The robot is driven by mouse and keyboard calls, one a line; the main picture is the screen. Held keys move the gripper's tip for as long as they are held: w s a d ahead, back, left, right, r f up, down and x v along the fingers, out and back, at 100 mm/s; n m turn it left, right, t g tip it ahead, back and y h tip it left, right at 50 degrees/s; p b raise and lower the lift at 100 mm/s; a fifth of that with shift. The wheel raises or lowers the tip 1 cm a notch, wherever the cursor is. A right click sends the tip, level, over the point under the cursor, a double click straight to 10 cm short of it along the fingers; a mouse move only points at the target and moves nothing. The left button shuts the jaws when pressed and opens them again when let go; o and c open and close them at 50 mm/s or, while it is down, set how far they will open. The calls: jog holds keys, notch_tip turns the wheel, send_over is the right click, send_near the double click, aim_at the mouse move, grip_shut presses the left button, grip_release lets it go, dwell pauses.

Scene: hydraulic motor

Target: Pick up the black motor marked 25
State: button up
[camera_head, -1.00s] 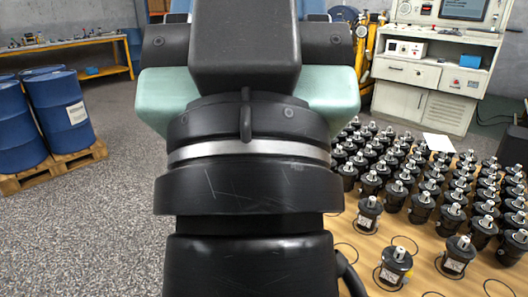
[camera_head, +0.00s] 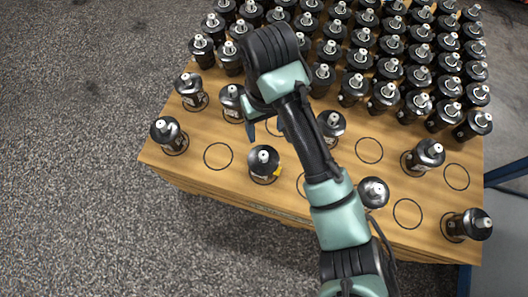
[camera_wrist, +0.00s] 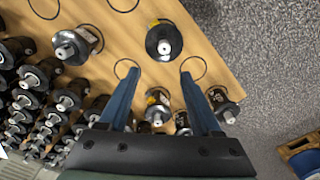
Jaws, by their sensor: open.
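Many alike black motors with silver shafts stand upright on a wooden table (camera_head: 235,170). No number 25 can be read on any motor. In the head view, one motor with a yellow mark (camera_head: 264,160) stands near the front edge. My gripper (camera_head: 260,127) is above the table's left part, its blue fingers partly hidden by the wrist. In the wrist view my gripper (camera_wrist: 160,75) has its fingers spread, with nothing held. A yellow-marked motor (camera_wrist: 158,97) shows between the fingers, and another motor (camera_wrist: 164,41) stands beyond the tips.
Dense rows of motors (camera_head: 400,65) fill the back and right of the table. Several more stand spaced apart nearer the front, among empty drawn circles (camera_head: 218,155). Grey floor (camera_head: 80,220) lies left of the table. A blue barrel (camera_wrist: 305,165) shows in the wrist view.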

jog(key=b, duration=0.4)
send_over(264, 155)
jog(key=f, duration=0.7)
jog(key=shift+d, duration=0.35)
jog(key=shift+a+f+b, duration=0.2)
jog(key=shift+f+b, duration=0.5)
jog(key=shift+f, duration=0.85)
jog(key=shift+a+f+b, duration=0.2)
jog(key=shift+f+b, duration=0.45)
jog(key=shift+f, duration=0.85)
grip_shut()
jog(key=shift+r, duration=0.15)
